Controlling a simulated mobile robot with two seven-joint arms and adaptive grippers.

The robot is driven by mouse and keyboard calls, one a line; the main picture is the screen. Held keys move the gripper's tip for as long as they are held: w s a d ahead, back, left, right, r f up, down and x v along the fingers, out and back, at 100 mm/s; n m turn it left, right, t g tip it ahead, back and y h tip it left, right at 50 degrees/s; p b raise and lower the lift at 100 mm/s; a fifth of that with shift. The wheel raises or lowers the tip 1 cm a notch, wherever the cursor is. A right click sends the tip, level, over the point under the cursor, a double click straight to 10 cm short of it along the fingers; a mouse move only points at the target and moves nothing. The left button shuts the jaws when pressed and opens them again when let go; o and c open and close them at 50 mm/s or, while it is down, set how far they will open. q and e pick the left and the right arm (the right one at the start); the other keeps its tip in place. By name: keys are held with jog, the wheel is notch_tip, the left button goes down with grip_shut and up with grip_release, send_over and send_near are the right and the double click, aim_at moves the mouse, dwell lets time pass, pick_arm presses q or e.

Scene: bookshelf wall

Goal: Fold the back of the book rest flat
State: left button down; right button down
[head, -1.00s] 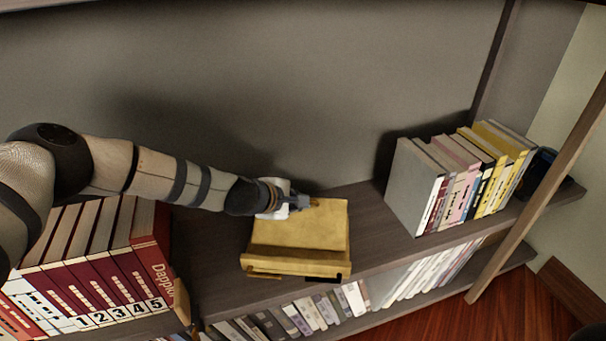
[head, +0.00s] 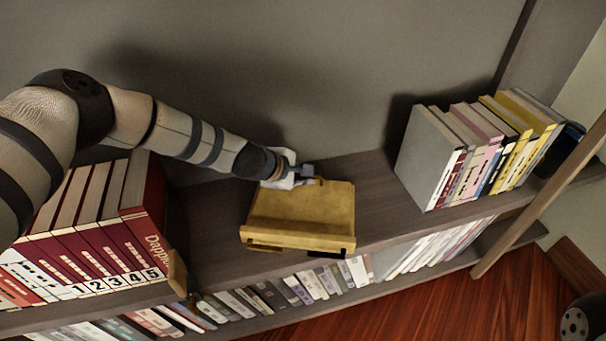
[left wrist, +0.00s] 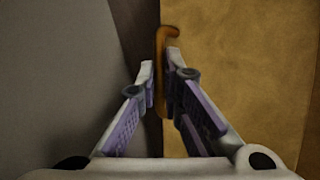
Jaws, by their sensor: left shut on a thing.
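The tan wooden book rest (head: 300,212) sits on the shelf top, with its front ledge towards the shelf's front edge. Its back panel (left wrist: 245,80) fills the right half of the left wrist view. I cannot tell how steeply the panel is tilted. My left gripper (head: 310,174) reaches the panel's far edge from the left. In the left wrist view, its fingers (left wrist: 160,82) are shut on a thin orange-brown hooked handle (left wrist: 166,36) beside the panel.
Red numbered volumes (head: 100,235) stand left of the book rest, with a wooden bookend (head: 177,273). Grey, pink and yellow books (head: 475,155) stand to its right. The grey wall (head: 300,80) is close behind. Bare shelf (head: 375,195) lies between the rest and the right-hand books.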

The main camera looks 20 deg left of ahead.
dwell(0.3)
pick_arm(q)
jog(key=c, duration=2)
grip_release()
jog(key=v, duration=1.2)
